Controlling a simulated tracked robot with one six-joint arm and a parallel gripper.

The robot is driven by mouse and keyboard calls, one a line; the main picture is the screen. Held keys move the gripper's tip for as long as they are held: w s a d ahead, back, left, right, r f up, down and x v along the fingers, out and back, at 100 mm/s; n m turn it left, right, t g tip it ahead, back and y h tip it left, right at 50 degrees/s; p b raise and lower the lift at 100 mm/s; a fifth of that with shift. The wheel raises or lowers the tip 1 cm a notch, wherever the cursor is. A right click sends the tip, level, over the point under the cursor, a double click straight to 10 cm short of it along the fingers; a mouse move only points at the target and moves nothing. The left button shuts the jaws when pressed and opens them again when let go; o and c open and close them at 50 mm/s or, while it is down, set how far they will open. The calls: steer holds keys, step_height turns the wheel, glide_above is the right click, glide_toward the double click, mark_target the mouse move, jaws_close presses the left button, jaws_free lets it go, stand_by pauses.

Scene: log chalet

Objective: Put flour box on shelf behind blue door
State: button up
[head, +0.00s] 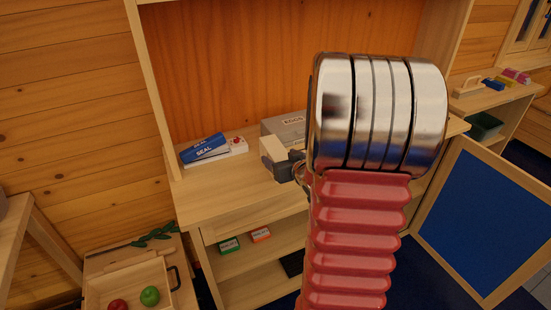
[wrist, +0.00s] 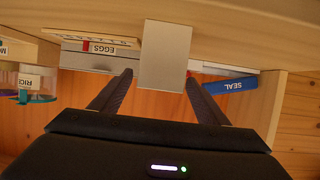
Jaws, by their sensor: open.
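A plain pale box (head: 272,149) stands upright on the cabinet's worktop, in front of a grey EGGS box (head: 288,125). No label shows on it, so I cannot confirm that it is the flour box. In the wrist view the pale box (wrist: 165,50) lies between the two dark fingers of my gripper (wrist: 159,75), which are open with a finger on each side. I cannot tell whether they touch it. In the head view my arm hides most of the gripper. The blue door (head: 490,220) stands open at the right.
A blue SEAL box (head: 204,146) and a white box (head: 238,146) lie left on the worktop. Green (head: 229,245) and orange (head: 260,235) boxes sit on a shelf below. A wooden crate (head: 130,285) holds fruit. A RICE container (wrist: 30,82) shows in the wrist view.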

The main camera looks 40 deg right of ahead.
steer(key=shift+w+f, duration=0.1)
steer(key=shift+w, duration=0.05)
steer(key=shift+r+x, duration=0.1)
steer(key=shift+x, duration=1.2)
steer(key=shift+r+x, duration=0.15)
steer(key=shift+x, duration=1.15)
steer(key=shift+w+d, duration=0.1)
steer(key=c, duration=1.7)
steer(key=shift+c, duration=0.2)
steer(key=shift+r, duration=0.1)
steer(key=shift+r, duration=4.95)
